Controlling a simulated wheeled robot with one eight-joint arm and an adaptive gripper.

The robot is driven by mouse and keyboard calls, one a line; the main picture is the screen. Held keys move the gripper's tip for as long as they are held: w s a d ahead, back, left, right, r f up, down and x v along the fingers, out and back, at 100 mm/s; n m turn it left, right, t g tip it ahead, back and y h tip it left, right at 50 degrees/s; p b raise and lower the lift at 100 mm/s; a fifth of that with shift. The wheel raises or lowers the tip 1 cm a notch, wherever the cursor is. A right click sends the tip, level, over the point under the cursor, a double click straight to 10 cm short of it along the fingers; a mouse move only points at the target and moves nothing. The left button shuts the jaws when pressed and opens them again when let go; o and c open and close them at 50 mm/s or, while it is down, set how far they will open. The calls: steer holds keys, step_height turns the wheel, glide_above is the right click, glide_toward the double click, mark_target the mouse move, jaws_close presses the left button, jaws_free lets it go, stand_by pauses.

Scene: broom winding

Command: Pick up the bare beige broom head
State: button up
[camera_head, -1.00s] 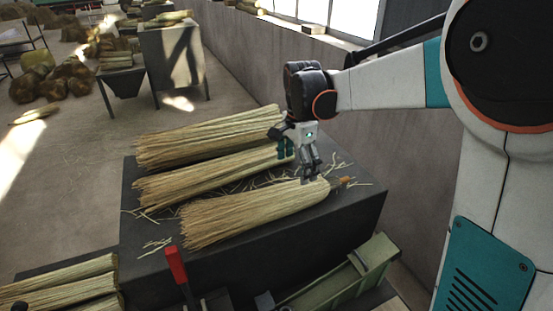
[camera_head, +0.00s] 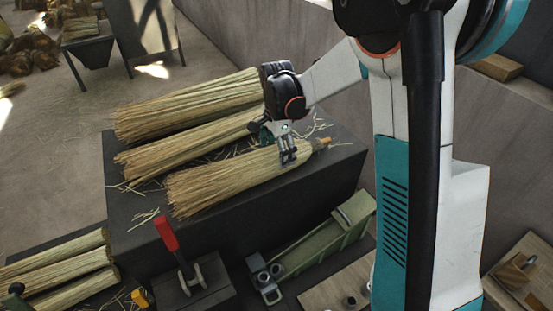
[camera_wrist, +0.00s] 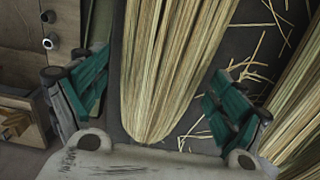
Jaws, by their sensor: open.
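Several beige broom heads lie on the dark block-like table. The nearest broom head (camera_head: 235,180) lies with its bristles fanning left and its narrow end at the right, by a small orange tip (camera_head: 325,142). My gripper (camera_head: 288,157) is over its narrow end, open. In the wrist view the same broom head (camera_wrist: 175,70) runs between the two teal fingers of my gripper (camera_wrist: 158,98), which stand apart on either side of it. I cannot tell if the fingers touch it. A middle broom head (camera_head: 185,145) and a far broom head (camera_head: 185,105) lie behind it.
The dark table (camera_head: 270,215) carries loose straws. In front are a red-handled clamp (camera_head: 168,235), a green metal fixture (camera_head: 320,240) and more bundles (camera_head: 65,270) at lower left. A wall stands behind on the right.

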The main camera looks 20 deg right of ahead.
steer(key=shift+w+f, duration=0.15)
steer(key=shift+f, duration=1.65)
steer(key=c, duration=1.5)
